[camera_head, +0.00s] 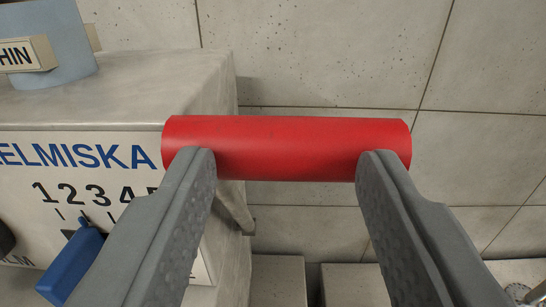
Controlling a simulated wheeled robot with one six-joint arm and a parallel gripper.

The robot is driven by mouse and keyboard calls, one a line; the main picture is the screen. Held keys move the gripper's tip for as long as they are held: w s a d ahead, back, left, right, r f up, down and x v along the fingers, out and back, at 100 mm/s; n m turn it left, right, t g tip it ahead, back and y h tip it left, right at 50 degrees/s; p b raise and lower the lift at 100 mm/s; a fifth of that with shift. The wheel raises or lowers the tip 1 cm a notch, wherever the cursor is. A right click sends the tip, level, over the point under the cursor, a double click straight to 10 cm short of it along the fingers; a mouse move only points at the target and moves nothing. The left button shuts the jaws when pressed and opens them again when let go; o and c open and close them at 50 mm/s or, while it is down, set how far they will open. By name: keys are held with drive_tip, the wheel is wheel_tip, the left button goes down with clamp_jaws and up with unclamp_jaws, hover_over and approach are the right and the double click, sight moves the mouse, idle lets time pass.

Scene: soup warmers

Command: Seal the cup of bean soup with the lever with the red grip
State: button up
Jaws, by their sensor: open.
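The red grip (285,135) of the lever is a horizontal red cylinder across the upper middle of the view. My gripper (282,165) is open, with its two grey fingers spread wide. The fingertips overlap the lower edge of the red grip in the picture, one near its left end and one near its right end. I cannot tell whether they touch it. The rest of the lever is mostly hidden. The cup of bean soup is not in view.
A grey machine body (150,85) stands at the left, with a white panel (80,160) lettered in blue and numbered. A blue lever or knob (72,265) sticks out at lower left. A blue-grey cylinder (60,35) with a label stands on top. Tiled surface (480,150) lies at the right.

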drive_tip(key=shift+w+r, duration=0.25)
drive_tip(key=shift+c, duration=0.5)
drive_tip(key=c, duration=0.5)
drive_tip(key=shift+s+f+t, duration=0.15)
drive_tip(key=shift+f+t, duration=0.35)
drive_tip(key=shift+f, duration=0.55)
clamp_jaws()
unclamp_jaws()
drive_tip(key=shift+f, duration=0.1)
drive_tip(key=o, duration=1.2)
drive_tip(key=shift+a+f, duration=0.1)
drive_tip(key=shift+a, duration=0.35)
drive_tip(key=shift+o, duration=0.3)
drive_tip(key=shift+d, duration=0.15)
drive_tip(key=shift+o, duration=0.3)
drive_tip(key=shift+d, duration=0.2)
drive_tip(key=o, duration=0.4)
drive_tip(key=shift+s+r, duration=0.1)
drive_tip(key=shift+r, duration=0.1)
